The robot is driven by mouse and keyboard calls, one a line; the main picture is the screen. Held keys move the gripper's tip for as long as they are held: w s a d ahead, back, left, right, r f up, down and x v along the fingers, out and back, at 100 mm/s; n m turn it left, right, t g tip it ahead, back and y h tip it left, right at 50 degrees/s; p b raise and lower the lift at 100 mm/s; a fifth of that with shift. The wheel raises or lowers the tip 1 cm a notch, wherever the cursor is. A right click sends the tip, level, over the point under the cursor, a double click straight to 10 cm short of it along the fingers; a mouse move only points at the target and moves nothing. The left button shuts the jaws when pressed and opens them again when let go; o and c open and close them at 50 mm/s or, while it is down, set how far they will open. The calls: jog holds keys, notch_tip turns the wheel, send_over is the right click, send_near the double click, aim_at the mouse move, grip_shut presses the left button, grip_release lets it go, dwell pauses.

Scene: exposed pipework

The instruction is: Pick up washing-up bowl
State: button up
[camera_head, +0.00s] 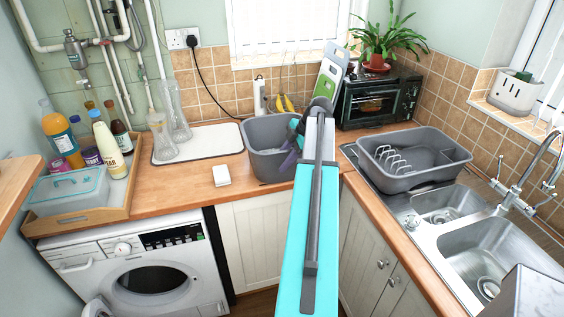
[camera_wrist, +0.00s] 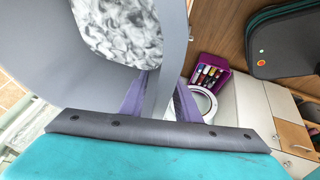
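The washing-up bowl (camera_head: 262,137) is a grey, deep tub at the back of the wooden worktop, upright. In the wrist view the bowl (camera_wrist: 175,38) fills the upper left, with a mottled grey-white patch (camera_wrist: 118,30) inside it. My gripper (camera_head: 292,150) is at the bowl's right side, partly hidden by my teal arm. In the wrist view its purple fingers (camera_wrist: 160,95) are apart, one on each side of the bowl's grey wall. The fingers look open around the wall; their contact with it is not clear.
A white tray (camera_head: 205,141) with glass bottles stands left of the bowl, with a small white block (camera_head: 221,175) in front. A grey dish rack (camera_head: 430,172) and sink (camera_head: 480,245) are right. A black toaster oven (camera_head: 372,100) and a green-white board (camera_head: 331,70) stand behind.

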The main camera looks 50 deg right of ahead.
jog(key=shift+r, duration=0.2)
jog(key=b+v, duration=0.3)
jog(key=v, duration=0.9)
jog(key=shift+f, duration=0.1)
dwell(0.8)
